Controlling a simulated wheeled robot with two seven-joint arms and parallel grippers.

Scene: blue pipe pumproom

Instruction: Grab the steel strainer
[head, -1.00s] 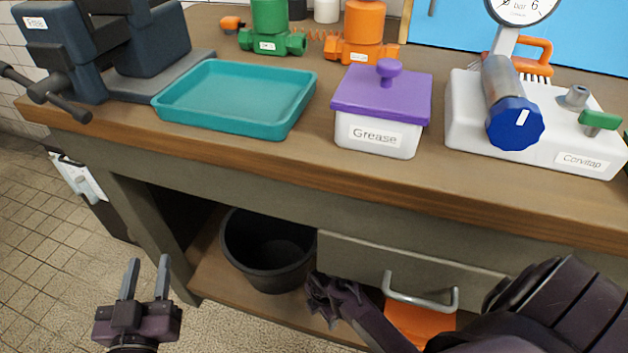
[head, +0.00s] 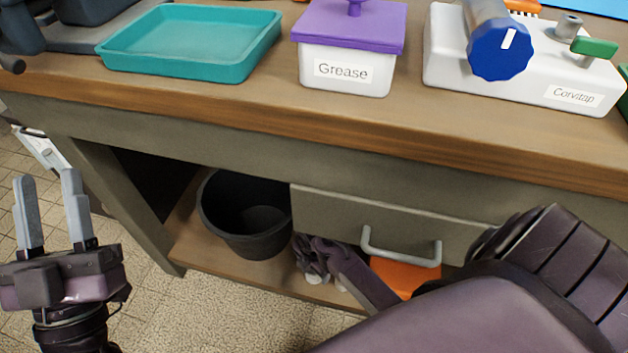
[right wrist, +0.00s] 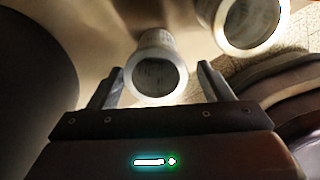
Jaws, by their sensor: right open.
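In the right wrist view, a pale metal cylinder (right wrist: 157,72) with an open round end stands between the fingers of my right gripper (right wrist: 159,80). A second, similar open cylinder (right wrist: 252,22) is at the upper right. I cannot tell for certain which is the steel strainer. My right gripper is open, with a finger on each side of the nearer cylinder; contact is not clear. In the head view, my right gripper (head: 316,262) is low under the workbench, and the cylinders are mostly hidden behind it. My left gripper (head: 52,215) is open and empty at the left.
A black bucket (head: 245,215) stands on the lower shelf (head: 187,245), close beside my right gripper. A drawer (head: 385,215) with a grey handle is above, and an orange object (head: 404,277) is below it. A teal tray (head: 190,40) and grease box (head: 347,60) sit on the benchtop.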

